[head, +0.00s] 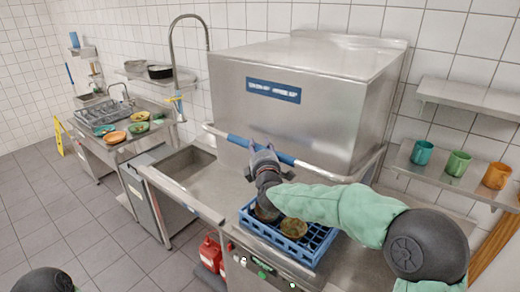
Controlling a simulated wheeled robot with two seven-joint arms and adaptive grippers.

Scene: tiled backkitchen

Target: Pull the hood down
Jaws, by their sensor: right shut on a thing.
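The hood (300,115) is a large steel box with a blue label on its front, in the middle of the head view. It is raised, with a gap between its lower edge and the counter. A bar handle (285,158) with a blue grip runs across its front. My right gripper (262,152) is shut on the blue part of this handle, and its arm comes in from the right. My left gripper is out of view.
A blue dish rack (321,241) with bowls (293,228) stands under the hood, partly behind my right arm. A sink (183,165) and tall tap (172,55) are at left. Cups (457,163) stand on a right wall shelf. Red canisters (210,252) are on the floor.

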